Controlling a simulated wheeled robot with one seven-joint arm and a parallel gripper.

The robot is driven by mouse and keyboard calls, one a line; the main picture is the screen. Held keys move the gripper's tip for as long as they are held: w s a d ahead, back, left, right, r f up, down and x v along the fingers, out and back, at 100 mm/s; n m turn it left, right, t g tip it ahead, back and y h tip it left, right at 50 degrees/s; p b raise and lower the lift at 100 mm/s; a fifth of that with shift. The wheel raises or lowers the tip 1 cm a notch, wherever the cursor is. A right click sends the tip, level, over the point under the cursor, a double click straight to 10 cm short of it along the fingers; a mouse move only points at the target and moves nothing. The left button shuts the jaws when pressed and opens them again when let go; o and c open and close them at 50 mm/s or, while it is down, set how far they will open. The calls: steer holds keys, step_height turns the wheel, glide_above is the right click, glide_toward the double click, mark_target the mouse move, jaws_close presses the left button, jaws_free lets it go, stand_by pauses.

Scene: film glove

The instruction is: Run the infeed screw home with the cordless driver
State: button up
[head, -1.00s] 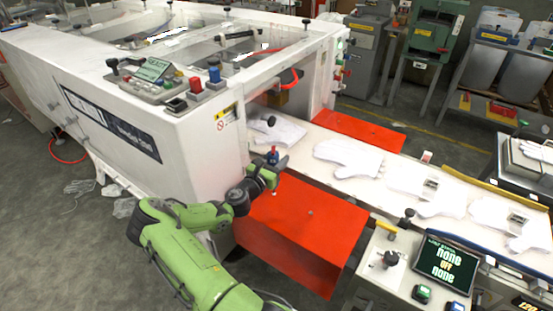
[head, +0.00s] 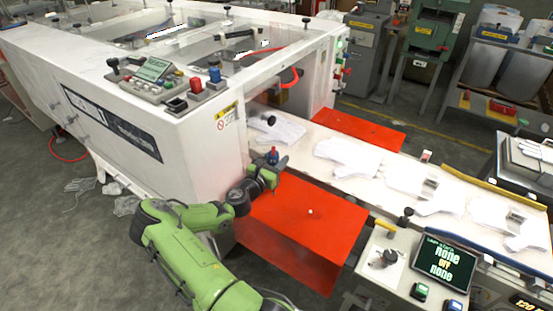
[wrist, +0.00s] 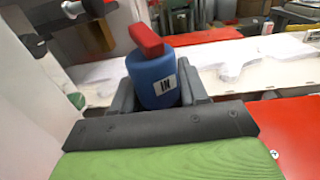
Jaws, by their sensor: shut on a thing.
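My gripper (wrist: 158,98) is shut on a blue cylinder (wrist: 153,80) with a red bar across its top and a white label reading IN. I take it to be the cordless driver; its lower end is hidden behind the gripper. In the head view, the blue and red driver (head: 272,156) stands upright in my gripper (head: 266,170), beside the machine's corner and near the left edge of the red plate. A small pale screw head (head: 310,212) shows on the red plate (head: 330,235), right of and apart from my gripper. It also shows in the wrist view (wrist: 275,154).
The white machine (head: 180,130) stands close on the left. White gloves (head: 350,155) lie along the pale belt (head: 318,138) behind the red plate. A control panel with a dark screen (head: 445,262) is at right front. Another blue-topped item (head: 214,75) stands on the machine.

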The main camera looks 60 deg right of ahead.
mark_target(274, 148)
steer(key=shift+f+p, duration=0.1)
steer(key=shift+p, duration=0.25)
stand_by(0.5)
step_height(274, 148, up, 6)
steer(key=p, duration=0.5)
stand_by(0.4)
